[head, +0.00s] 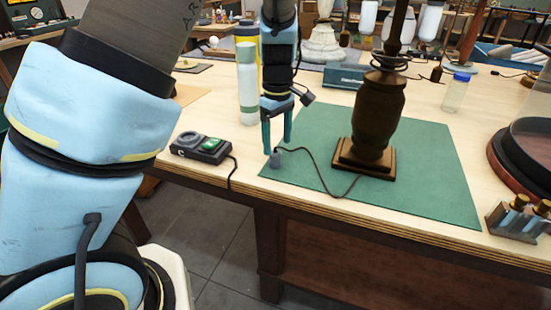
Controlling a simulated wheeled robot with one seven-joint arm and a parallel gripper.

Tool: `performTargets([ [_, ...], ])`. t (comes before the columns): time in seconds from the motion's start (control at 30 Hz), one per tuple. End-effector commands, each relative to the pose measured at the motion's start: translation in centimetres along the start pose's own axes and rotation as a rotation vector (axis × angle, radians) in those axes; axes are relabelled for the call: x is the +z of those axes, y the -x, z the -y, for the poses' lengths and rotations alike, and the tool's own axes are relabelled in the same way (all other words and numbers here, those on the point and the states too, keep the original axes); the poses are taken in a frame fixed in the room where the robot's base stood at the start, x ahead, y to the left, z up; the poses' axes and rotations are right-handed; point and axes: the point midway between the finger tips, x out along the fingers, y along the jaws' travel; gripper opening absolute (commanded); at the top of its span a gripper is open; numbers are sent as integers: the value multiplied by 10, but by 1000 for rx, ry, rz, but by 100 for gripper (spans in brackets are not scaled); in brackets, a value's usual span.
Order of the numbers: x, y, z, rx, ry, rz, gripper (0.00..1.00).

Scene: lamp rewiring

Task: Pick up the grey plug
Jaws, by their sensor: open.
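The grey plug (276,158) is small and lies near the left front edge of the green mat (425,165). A dark cord runs from it to the brown lamp base (378,115), which stands upright on the mat. My gripper (277,150) points straight down with its teal fingers apart. Its fingertips are at or just above the plug, one on the left and one on the right in the picture. I cannot tell whether the fingers touch the plug.
A white-green bottle (247,85) stands behind my gripper. A clear jar (456,92) and a metal block with brass knobs (519,216) are at the right. The table's front edge is close to the plug.

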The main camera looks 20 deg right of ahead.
Motion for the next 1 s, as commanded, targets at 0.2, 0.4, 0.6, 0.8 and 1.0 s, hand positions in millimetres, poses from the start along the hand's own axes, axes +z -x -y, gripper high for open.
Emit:
performTargets([
  [0.2, -3, -25, 5, -6, 2, 1, 79],
  [0.4, -3, -49, 4, -1, 0, 1, 79],
  [0.6, -3, -52, 4, 0, -1, 1, 79],
  [0.8, -3, -52, 4, 0, -1, 1, 64],
  [1.0, -3, -52, 4, 0, -1, 1, 42],
])
